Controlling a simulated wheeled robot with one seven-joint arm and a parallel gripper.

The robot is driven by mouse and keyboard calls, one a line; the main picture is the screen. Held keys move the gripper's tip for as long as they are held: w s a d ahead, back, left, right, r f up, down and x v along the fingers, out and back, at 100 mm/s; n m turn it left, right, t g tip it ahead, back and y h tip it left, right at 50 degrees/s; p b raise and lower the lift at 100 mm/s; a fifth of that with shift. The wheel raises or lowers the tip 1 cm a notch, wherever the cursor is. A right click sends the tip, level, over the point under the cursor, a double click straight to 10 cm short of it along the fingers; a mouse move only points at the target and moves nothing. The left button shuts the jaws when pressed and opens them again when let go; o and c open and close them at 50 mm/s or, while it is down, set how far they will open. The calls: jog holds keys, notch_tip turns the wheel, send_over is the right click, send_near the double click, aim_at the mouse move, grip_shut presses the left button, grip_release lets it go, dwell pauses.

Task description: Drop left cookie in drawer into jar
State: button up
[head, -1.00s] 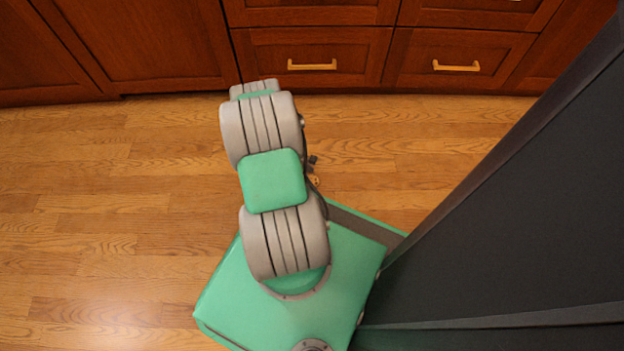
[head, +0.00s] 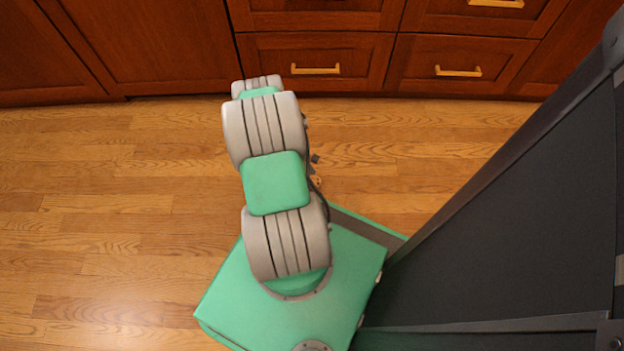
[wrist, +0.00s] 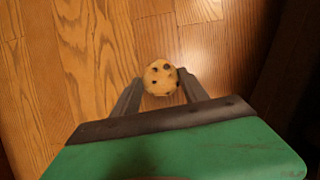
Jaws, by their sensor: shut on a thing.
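A round tan cookie (wrist: 159,75) with dark chips sits between the two fingertips of my gripper (wrist: 160,80) in the wrist view. My gripper is shut on it, with wooden floor below. The jar is not in view. No open drawer shows.
Wooden cabinets with closed drawers (head: 315,50) line the back. A large dark panel (head: 510,210) fills the right side of the head view, close to my base. The wooden floor (head: 100,220) at left is clear.

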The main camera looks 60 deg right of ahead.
notch_tip(320, 180, up, 8)
jog(key=p, duration=0.2)
jog(key=shift+f+p, duration=0.2)
jog(key=shift+p, duration=0.2)
